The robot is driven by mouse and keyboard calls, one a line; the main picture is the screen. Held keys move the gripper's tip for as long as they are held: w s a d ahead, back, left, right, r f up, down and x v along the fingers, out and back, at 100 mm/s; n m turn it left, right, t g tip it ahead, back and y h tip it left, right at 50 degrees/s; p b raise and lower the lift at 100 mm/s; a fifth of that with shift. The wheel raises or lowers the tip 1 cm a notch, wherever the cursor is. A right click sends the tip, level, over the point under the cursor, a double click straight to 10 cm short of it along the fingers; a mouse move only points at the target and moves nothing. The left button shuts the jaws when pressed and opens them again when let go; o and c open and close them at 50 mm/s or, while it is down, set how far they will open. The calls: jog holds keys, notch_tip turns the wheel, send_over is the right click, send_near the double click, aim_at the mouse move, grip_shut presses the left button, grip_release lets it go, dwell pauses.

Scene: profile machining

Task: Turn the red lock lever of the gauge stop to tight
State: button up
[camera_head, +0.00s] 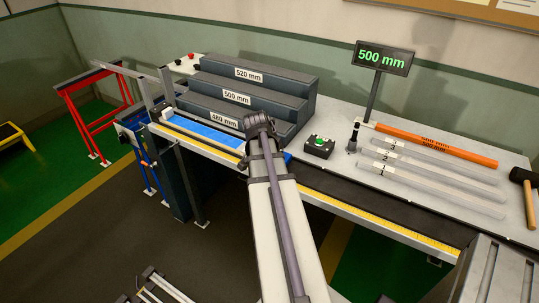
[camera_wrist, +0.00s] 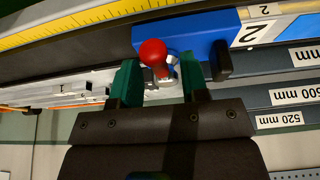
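The gauge stop (camera_wrist: 195,30) is a blue block on the rail in the wrist view, with a label "2" beside it. Its lock lever ends in a red ball (camera_wrist: 153,52) and has a pale metal base. My gripper (camera_wrist: 161,68) has two green fingers standing apart, one on each side of the lever. The red ball appears between the fingertips, nearer the left one, with a gap to the right one; contact cannot be told. In the head view my arm hides the gripper and lever, and only a blue edge of the stop (camera_head: 287,157) shows.
A black knob (camera_wrist: 221,60) sits right of the lever, close to the right finger. A yellow scale (camera_head: 395,233) runs along the bench front. Stepped grey blocks (camera_head: 240,88), a button box (camera_head: 319,146), pale profiles (camera_head: 430,190) and a "500 mm" display (camera_head: 383,58) stand behind.

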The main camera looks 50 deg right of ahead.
jog(key=shift+r, duration=0.1)
jog(key=p+v, duration=1)
jog(key=shift+r, duration=0.3)
jog(key=a+n+y, duration=0.2)
jog(key=a+n, duration=0.6)
jog(key=a, duration=0.9)
jog(key=w+a+f+n+y, duration=0.1)
jog(key=a+n, duration=0.7)
jog(key=a, duration=0.9)
jog(key=shift+w+a+f+g+y, duration=0.2)
jog(key=shift+w+a+g+y, duration=0.15)
jog(key=shift+y, duration=0.45)
